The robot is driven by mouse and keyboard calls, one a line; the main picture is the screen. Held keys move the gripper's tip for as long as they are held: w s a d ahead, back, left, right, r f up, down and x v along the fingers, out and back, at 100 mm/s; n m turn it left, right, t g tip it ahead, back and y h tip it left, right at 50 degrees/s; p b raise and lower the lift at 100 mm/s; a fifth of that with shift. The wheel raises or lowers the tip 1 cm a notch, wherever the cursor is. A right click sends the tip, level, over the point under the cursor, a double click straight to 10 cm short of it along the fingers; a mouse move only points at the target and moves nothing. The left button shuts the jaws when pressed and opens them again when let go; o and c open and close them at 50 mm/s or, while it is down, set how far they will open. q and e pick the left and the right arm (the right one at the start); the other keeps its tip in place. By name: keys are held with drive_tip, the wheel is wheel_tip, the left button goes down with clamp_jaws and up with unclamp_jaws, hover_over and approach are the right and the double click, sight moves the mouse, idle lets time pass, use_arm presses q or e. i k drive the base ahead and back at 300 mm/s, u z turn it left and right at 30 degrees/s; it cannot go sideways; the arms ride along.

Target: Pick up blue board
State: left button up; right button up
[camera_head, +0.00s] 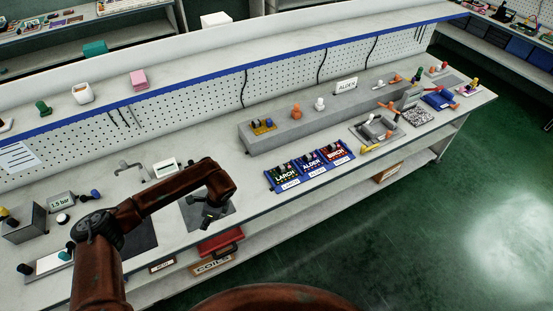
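A blue board (309,163) marked ALDER lies flat on the bench, in the middle of a row of three. A green board (284,175) marked LARCH is on its left and a red board (336,153) marked BIRCH is on its right. My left gripper (207,217) hangs over a dark mat to the left of the boards, clear of them. Its fingers are small and dark, and I cannot tell whether they are open. My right gripper is not in view.
A long grey raised block (262,136) stands behind the boards. A grey fixture (377,129) sits to their right, and another blue item (439,99) lies at the far right. A grey box (24,223) stands at the left. The bench strip between my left gripper and the boards is clear.

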sight(309, 161)
drive_tip(key=u, duration=1.35)
drive_tip(key=i, duration=1.25)
drive_tip(key=z, duration=3.25)
drive_tip(key=i, duration=0.5)
drive_tip(key=u, duration=0.05)
